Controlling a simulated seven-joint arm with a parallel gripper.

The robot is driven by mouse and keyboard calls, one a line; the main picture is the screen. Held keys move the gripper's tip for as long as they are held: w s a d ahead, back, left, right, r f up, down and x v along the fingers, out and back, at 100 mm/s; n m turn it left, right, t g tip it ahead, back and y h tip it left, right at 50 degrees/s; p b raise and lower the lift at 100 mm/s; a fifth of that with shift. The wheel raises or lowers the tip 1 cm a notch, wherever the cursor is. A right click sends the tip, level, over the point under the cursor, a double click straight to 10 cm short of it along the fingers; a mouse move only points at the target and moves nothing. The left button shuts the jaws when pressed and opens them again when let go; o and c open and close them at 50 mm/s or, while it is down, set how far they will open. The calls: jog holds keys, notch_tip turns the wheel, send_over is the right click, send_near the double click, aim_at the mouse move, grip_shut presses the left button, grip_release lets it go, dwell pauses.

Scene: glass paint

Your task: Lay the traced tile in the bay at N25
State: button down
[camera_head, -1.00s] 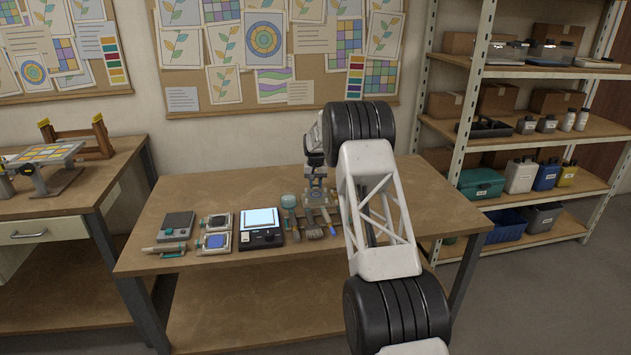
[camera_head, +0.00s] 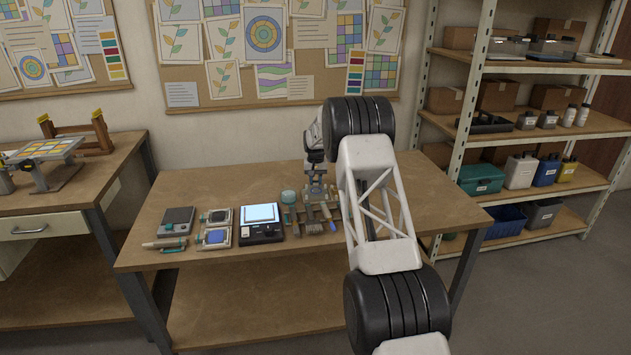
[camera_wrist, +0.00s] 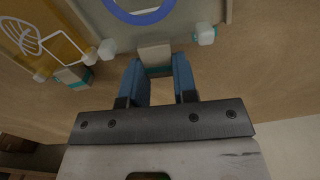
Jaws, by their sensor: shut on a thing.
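In the wrist view my gripper (camera_wrist: 157,85) has its two blue fingers shut around a small beige and teal tab (camera_wrist: 155,53). The tab meets the edge of a pale plate (camera_wrist: 180,22) bearing a blue ring, cut off at the top. The fingers hide part of the tab. An amber panel (camera_wrist: 60,45) with a white leaf drawing lies to the left, and I cannot tell which piece is the traced tile. In the head view my gripper is over the table's back, small and partly hidden by my arm. No N25 label is readable.
On the table (camera_head: 190,285) stand a grey device (camera_head: 177,221), two small framed trays (camera_head: 214,238), a lit box (camera_head: 262,222) and a cluster of tools (camera_head: 312,218). A side bench (camera_head: 100,165) holds a coloured panel (camera_head: 45,150).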

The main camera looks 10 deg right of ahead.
jog(key=shift+f, duration=0.55)
dwell(2.2)
jog(key=c, duration=0.8)
grip_release()
jog(key=shift+r, duration=3.9)
